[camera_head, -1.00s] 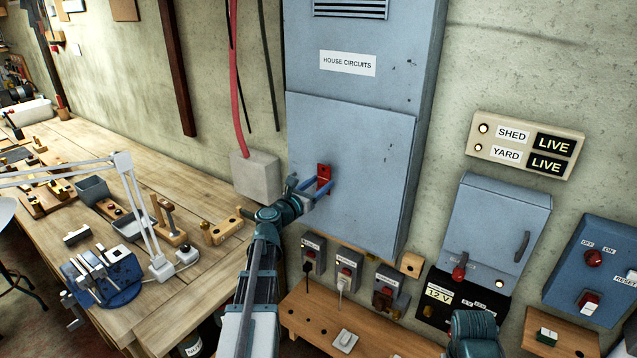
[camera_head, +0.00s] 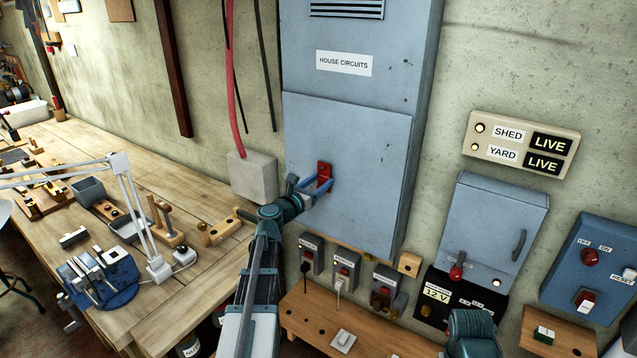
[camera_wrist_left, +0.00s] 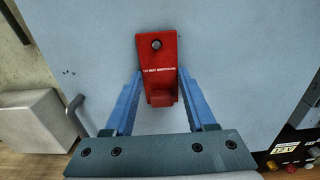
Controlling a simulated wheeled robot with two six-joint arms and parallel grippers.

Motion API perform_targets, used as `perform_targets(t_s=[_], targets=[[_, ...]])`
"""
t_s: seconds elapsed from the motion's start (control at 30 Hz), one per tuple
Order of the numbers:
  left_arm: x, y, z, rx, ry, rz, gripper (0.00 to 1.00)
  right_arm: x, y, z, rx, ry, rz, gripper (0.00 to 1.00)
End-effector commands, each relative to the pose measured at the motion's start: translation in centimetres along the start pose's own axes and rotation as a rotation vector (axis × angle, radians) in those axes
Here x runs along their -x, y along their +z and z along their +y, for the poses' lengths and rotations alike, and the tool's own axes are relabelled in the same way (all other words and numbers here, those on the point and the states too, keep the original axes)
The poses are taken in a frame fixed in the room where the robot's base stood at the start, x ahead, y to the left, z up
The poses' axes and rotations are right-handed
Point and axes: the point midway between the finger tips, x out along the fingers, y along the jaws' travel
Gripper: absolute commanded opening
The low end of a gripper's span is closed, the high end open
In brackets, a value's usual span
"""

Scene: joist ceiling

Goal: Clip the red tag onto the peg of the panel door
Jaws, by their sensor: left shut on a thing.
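The red tag (camera_head: 324,170) is upright against the front of the grey-blue panel door (camera_head: 345,135), low and left of its middle. My left gripper (camera_head: 318,184) is shut on the tag's lower part. In the left wrist view the blue fingers (camera_wrist_left: 160,85) hold the tag (camera_wrist_left: 158,60) from both sides. A round hole shows near the tag's top, dark with a greyish middle. I cannot make out the peg for certain, nor whether it passes through the hole. My right gripper is not in view; only a teal part of my right arm shows at the bottom right.
A grey bent handle (camera_wrist_left: 77,115) stands at the door's left edge, close to my left finger. A grey block box (camera_head: 254,178) is on the wall to the left. Several switches and sockets sit below the door. A smaller cabinet (camera_head: 490,225) hangs to the right.

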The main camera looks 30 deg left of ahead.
Motion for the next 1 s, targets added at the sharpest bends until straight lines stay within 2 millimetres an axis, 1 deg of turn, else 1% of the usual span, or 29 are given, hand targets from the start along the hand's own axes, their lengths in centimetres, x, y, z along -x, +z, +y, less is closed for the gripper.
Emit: perform_targets(t_s=[0.1, 0.13, 0.3, 0.57, 0.67, 0.77, 1.0], targets=[[-0.5, 0.0, -0.1, 0.0, -0.003, 0.0, 0.0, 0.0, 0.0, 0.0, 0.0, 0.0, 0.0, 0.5], [-0.4, 0.0, -0.1, 0.0, -0.003, 0.0, 0.61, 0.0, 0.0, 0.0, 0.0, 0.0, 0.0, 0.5], [-0.3, 0.0, -0.1, 0.0, -0.002, 0.0, 0.91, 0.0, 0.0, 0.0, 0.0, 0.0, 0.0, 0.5], [-0.3, 0.0, -0.1, 0.0, -0.001, 0.0, 0.91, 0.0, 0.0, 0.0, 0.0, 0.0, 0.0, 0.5], [0.2, 0.0, -0.1, 0.0, 0.0, 0.0, 0.91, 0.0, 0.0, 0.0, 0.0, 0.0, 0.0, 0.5], [1.6, 0.0, -0.1, 0.0, 0.002, 0.0, 0.91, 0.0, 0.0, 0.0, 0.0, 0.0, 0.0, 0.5], [6.9, 0.0, -0.2, 0.0, 0.003, 0.0, 0.91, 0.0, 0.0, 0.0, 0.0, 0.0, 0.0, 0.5]])
